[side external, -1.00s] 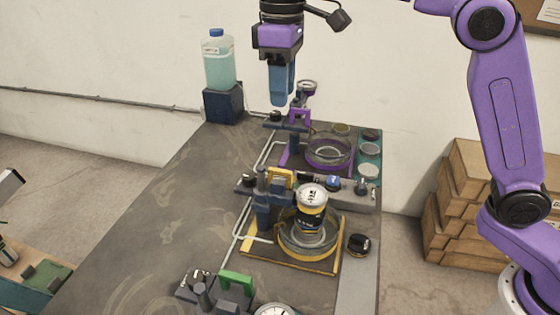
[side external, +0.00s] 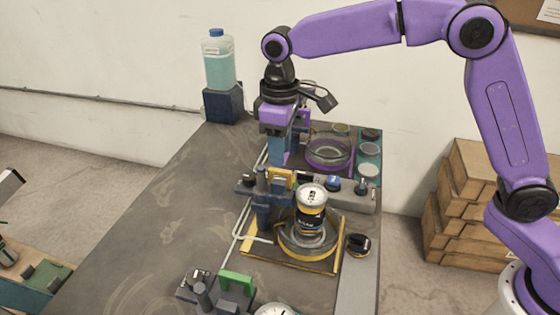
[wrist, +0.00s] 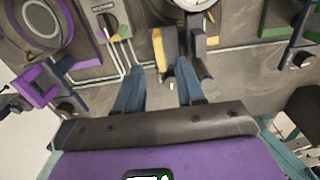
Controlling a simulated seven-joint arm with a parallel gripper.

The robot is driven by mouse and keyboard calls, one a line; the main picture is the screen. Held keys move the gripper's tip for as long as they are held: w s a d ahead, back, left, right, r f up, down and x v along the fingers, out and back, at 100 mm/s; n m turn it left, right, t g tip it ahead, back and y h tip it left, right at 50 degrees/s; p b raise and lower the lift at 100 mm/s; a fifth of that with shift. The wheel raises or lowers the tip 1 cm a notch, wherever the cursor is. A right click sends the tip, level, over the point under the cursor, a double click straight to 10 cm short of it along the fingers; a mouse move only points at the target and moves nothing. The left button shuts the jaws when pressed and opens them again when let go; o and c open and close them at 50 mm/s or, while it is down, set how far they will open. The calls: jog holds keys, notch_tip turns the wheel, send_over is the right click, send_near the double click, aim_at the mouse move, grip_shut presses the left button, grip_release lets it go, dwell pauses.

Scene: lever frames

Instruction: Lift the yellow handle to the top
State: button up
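The yellow handle (side external: 280,178) sits on the middle lever frame in the side view, beside a dark blue-grey post. My gripper (side external: 278,160) points down just above and behind the handle; I cannot tell from this view whether they touch. In the wrist view the yellow handle (wrist: 158,48) shows beyond the fingertips, in line with the gap between them. My gripper (wrist: 157,72) is open there, its two blue fingers apart with nothing held between them.
A purple handle (wrist: 38,88) on another frame is close to my gripper's left in the wrist view. A green handle (side external: 236,280) is at the front. A gauge-topped canister (side external: 311,200) stands in the yellow-edged frame. The left tabletop (side external: 150,220) is clear.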

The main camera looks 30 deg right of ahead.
aim_at(280, 170)
jog(key=shift+f, duration=2)
